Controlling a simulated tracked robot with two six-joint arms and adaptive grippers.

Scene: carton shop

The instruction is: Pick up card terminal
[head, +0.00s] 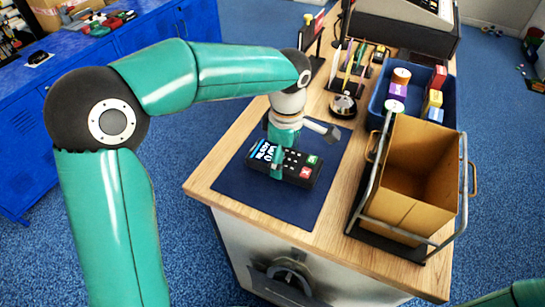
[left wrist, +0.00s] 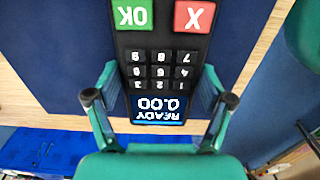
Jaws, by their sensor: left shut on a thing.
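The card terminal (head: 298,163) is a black handheld device with a lit blue screen, dark number keys, a green OK key and a red X key. It is at the dark blue mat on the wooden counter; I cannot tell whether it touches the mat. My left gripper (head: 281,158) comes down over it from above and is shut on it, one finger on each long side. In the left wrist view the terminal (left wrist: 160,72) sits between the fingertips (left wrist: 160,98), its screen nearest the palm. My right gripper is out of view.
The mat (head: 313,207) has bare room in front. To the right stand an open cardboard box (head: 405,215) in a metal frame and a blue bin (head: 379,106) of small goods. A silver bell (head: 343,105) stands behind. Blue lockers (head: 150,52) are at left.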

